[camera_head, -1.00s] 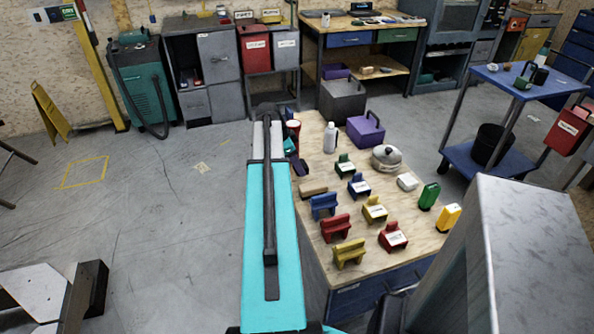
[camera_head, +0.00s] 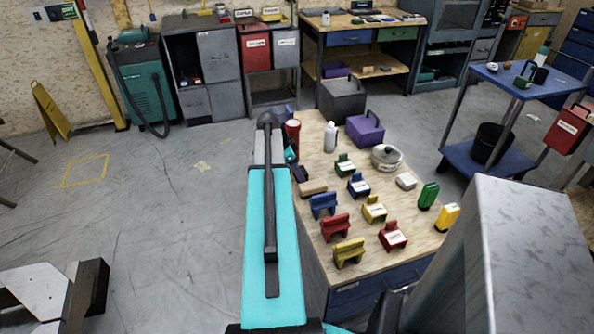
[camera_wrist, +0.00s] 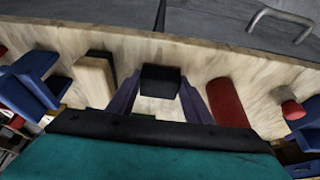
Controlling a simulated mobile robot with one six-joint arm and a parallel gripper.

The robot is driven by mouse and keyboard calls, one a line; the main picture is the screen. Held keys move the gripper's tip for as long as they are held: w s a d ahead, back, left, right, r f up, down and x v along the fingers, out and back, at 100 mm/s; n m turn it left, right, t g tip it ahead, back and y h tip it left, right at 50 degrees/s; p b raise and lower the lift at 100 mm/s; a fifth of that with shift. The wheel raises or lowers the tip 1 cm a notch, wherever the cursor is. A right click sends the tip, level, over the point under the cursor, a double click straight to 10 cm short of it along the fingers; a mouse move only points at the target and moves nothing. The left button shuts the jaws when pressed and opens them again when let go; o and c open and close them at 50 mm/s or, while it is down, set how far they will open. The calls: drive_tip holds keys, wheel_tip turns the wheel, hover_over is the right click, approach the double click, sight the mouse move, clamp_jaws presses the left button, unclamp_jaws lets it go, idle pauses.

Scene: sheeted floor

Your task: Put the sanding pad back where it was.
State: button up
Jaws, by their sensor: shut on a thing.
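The sanding pad appears to be the small dark block (camera_wrist: 160,80) between the two purple-grey fingers of my gripper (camera_wrist: 159,82) in the wrist view. The fingers stand on either side of it, close to the wooden worktop. I cannot tell whether its underside touches the top. In the head view the dark block (camera_head: 300,173) shows at the worktop's left edge, beside a tan block. My gripper there is mostly hidden behind my teal arm.
On the worktop (camera_head: 340,270), a tan block (camera_head: 313,187) and a red cylinder (camera_head: 293,131) flank the dark block. Blue (camera_head: 323,204), red and yellow holders stand nearer. A white bottle (camera_head: 331,138), purple box (camera_head: 366,128) and pot (camera_head: 386,158) stand farther back.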

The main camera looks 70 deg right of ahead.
drive_tip(key=shift+f, duration=0.2)
drive_tip(key=o, duration=1)
drive_tip(key=shift+r, duration=0.25)
drive_tip(key=b+v, duration=0.1)
drive_tip(key=v, duration=1.1)
drive_tip(key=shift+f, duration=0.1)
